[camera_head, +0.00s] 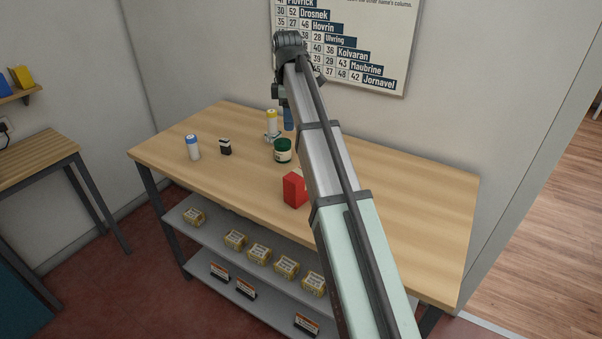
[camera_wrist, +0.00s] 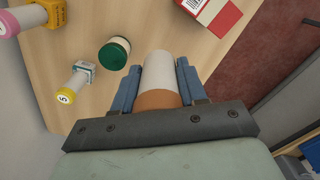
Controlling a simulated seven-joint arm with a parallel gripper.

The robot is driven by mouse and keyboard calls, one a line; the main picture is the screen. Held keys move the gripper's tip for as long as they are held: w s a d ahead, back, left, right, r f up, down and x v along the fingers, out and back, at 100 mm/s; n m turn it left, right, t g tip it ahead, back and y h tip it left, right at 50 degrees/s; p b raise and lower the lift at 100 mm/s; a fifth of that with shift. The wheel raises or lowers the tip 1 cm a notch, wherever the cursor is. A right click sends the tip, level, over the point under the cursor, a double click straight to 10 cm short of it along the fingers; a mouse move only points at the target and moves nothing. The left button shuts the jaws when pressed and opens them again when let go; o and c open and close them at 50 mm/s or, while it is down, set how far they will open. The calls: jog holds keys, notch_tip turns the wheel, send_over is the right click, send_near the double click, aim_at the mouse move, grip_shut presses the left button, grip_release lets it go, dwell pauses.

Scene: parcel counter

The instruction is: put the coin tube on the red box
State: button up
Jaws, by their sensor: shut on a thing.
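My gripper (camera_wrist: 157,68) is shut on a white coin tube (camera_wrist: 160,72) with an orange-brown end, its blue fingers on either side. In the head view only a blue finger of my gripper (camera_head: 288,119) shows, beyond the green-lidded jar; the held tube is hidden there. The red box (camera_head: 294,191) stands near the front edge of the counter, beside my arm, apart from the gripper. In the wrist view the red box (camera_wrist: 213,10) is at the top right, partly cut off, with a white label on one face.
A green-lidded jar (camera_head: 282,151) stands between gripper and red box. A pink-ended tube (camera_wrist: 9,22) shows in the wrist view. The counter's front left (camera_head: 232,172) is clear.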

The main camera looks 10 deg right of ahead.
jog(key=s+d+f+n, duration=0.1)
jog(key=s+n, duration=0.1)
jog(key=s, duration=0.8)
jog(key=shift+n, duration=0.9)
jog(key=shift+w+f, duration=0.15)
jog(key=shift+f, duration=3.85)
jog(key=shift+f, duration=0.1)
jog(key=o, duration=1.1)
jog(key=shift+o, duration=0.2)
notch_tip(320, 180, up, 8)
jog(key=shift+f, duration=0.15)
